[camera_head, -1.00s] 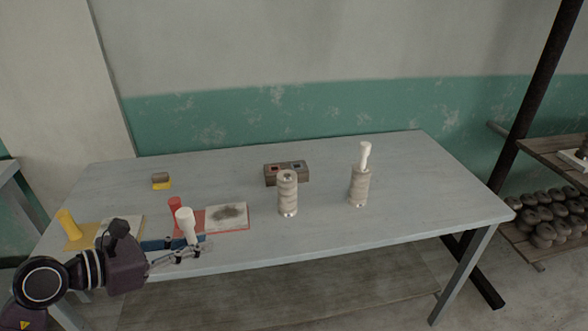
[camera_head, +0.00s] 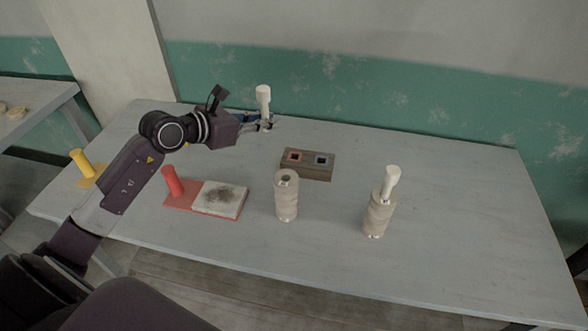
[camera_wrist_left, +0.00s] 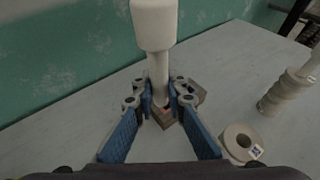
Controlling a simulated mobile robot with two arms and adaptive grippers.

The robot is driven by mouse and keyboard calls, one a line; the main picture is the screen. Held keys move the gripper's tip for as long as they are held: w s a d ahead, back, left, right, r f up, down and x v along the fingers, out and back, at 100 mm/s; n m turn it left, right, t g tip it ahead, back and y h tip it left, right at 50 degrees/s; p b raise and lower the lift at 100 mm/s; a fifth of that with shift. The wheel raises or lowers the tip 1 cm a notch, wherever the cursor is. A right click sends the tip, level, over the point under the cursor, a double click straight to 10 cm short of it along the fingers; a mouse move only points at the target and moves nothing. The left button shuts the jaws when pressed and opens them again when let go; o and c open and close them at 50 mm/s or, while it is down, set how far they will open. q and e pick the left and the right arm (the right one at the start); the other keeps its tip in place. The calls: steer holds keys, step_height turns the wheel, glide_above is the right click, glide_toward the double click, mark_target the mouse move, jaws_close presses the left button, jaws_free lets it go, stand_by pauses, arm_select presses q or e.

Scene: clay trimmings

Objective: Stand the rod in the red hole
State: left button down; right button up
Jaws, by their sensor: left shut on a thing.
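My left gripper (camera_head: 265,124) is shut on a white rod (camera_head: 263,95) with a wider head, held upright above the back of the table. The rod's thick head fills the top of the left wrist view (camera_wrist_left: 153,25), and the blue-padded fingers (camera_wrist_left: 160,98) close around its thin shank. The brown block (camera_head: 318,173) lies right of the gripper and nearer the front, with a red-rimmed hole (camera_head: 296,157) on its left and a dark, pale-rimmed hole on its right. In the wrist view the block (camera_wrist_left: 196,92) is partly hidden behind the rod and fingers. My right gripper is out of view.
A pale ringed spool (camera_head: 287,198) stands in front of the block. Another spool (camera_head: 377,217) with a white rod (camera_head: 391,182) in its top stands to its right. A red mat (camera_head: 181,200), red peg (camera_head: 172,180), smudged white slab (camera_head: 220,197) and yellow peg (camera_head: 81,162) are at left.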

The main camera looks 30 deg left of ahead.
arm_select(q)
glide_above(270, 181)
step_height(270, 181, down, 7)
step_height(270, 181, down, 7)
steer(key=shift+w+r, duration=0.1)
steer(key=shift+f, duration=0.25)
step_height(270, 181, down, 4)
steer(key=shift+f+b, duration=0.1)
steer(key=shift+b, duration=0.5)
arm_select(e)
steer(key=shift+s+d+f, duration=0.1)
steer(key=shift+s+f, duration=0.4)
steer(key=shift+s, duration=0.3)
arm_select(q)
steer(key=shift+f, duration=0.1)
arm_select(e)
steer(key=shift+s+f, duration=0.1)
arm_select(q)
steer(key=shift+f, duration=0.15)
steer(key=c, duration=2)
jaws_free()
